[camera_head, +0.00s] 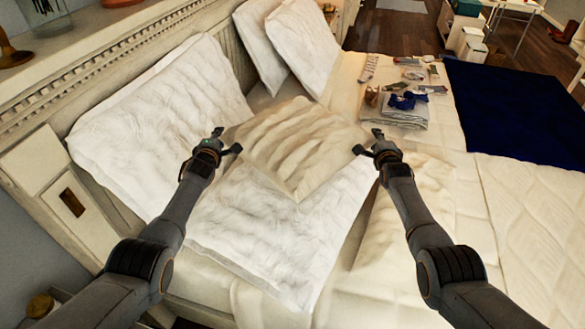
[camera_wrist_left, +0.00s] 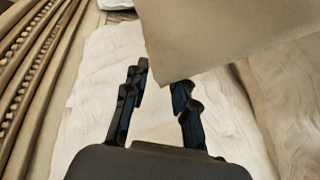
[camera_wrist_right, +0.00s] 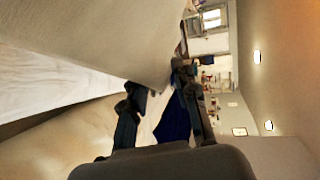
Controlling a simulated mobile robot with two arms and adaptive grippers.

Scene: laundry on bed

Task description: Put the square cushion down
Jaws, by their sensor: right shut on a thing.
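The square cushion (camera_head: 300,148), beige and rumpled, is held up between my two grippers in the head view, above the white pillow on the bed. My right gripper (camera_head: 370,146) is shut on the cushion's right corner; in the right wrist view the cushion (camera_wrist_right: 95,50) reaches in between the fingers (camera_wrist_right: 157,82). My left gripper (camera_head: 227,142) is at the left corner. In the left wrist view its fingers (camera_wrist_left: 161,78) are apart, with the cushion's corner (camera_wrist_left: 225,35) at their tips and no visible grip on it.
A white pillow (camera_head: 280,240) lies flat below the cushion. Other white pillows (camera_head: 150,120) lean on the carved headboard (camera_head: 110,55). Folded cloths and small items (camera_head: 405,105) lie beyond. A dark blue blanket (camera_head: 515,110) covers the right side. The quilt (camera_head: 520,205) at right is clear.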

